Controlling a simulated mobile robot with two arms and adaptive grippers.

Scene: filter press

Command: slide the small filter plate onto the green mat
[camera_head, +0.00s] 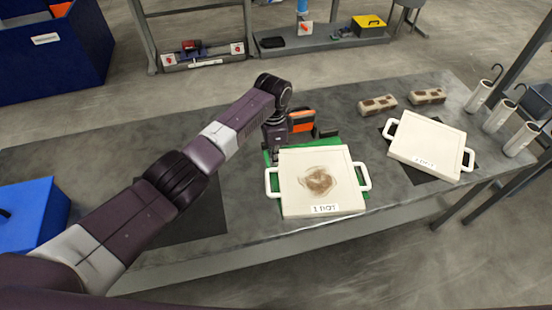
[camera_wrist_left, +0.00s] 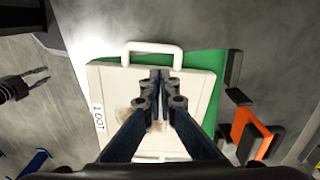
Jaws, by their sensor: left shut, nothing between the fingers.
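A cream square filter plate (camera_head: 318,187) with a white handle on each side and a brown stain lies over the green mat (camera_head: 272,157). Green shows along its back edge and at its corners. In the left wrist view the plate (camera_wrist_left: 108,95) leaves a strip of the mat (camera_wrist_left: 205,62) bare on the right. My left gripper (camera_head: 272,153) points down at the plate's back left corner in the head view. Its fingers (camera_wrist_left: 160,78) are closed together, empty, over the plate in the wrist view; contact cannot be told. My right gripper is not in the head view.
A similar plate (camera_head: 430,142) lies on a dark mat at right. An orange and black tool (camera_head: 301,121) stands close behind the green mat. Two stained blocks (camera_head: 378,105) and white cylinders (camera_head: 499,116) stand farther right. A dark mat (camera_head: 190,218) at left is bare. A blue box (camera_head: 35,215) is far left.

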